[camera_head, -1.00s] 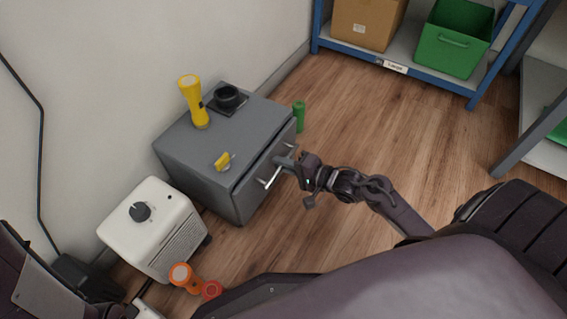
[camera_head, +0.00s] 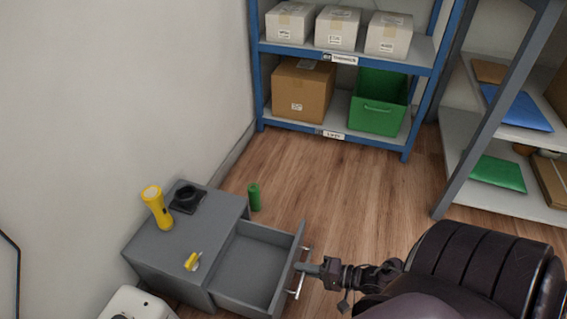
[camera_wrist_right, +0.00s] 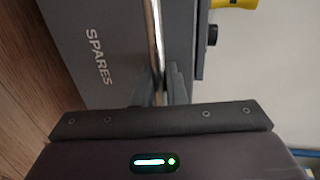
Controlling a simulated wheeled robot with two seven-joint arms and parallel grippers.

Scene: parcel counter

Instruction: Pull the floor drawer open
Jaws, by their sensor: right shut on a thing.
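The grey floor drawer (camera_head: 252,265) stands pulled out of its low cabinet (camera_head: 150,252), and its inside looks empty. Its front carries a metal bar handle (camera_head: 300,284). My right gripper (camera_head: 306,268) is shut on the handle at the drawer's front. In the right wrist view the fingers (camera_wrist_right: 160,92) close around the handle bar (camera_wrist_right: 155,40), beside the drawer front (camera_wrist_right: 95,45) marked SPARES. My left gripper does not show.
A green cylinder (camera_head: 254,197) stands on the floor behind the drawer. A blue shelf rack (camera_head: 335,134) stands at the back. Wood floor between is clear.

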